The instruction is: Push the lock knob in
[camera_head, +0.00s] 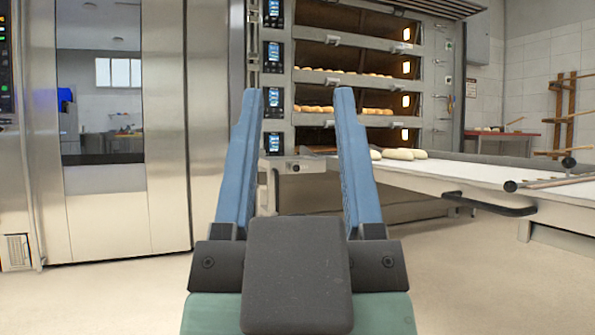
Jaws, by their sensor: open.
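My gripper (302,95) is open, with two blue fingers spread apart and pointing forward. I cannot pick out the lock knob with certainty. A small dark fitting (294,167) sits on the metal end of the loader table (280,160), seen between the fingers and well beyond them. The right finger hides part of the loader table and of the oven front.
The loader table has a white belt (470,171) with pale loaves (404,154) and a dark handle (489,207) on its near side. A tall steel cabinet (164,130) stands at the left. Bare floor (480,285) lies at the front right.

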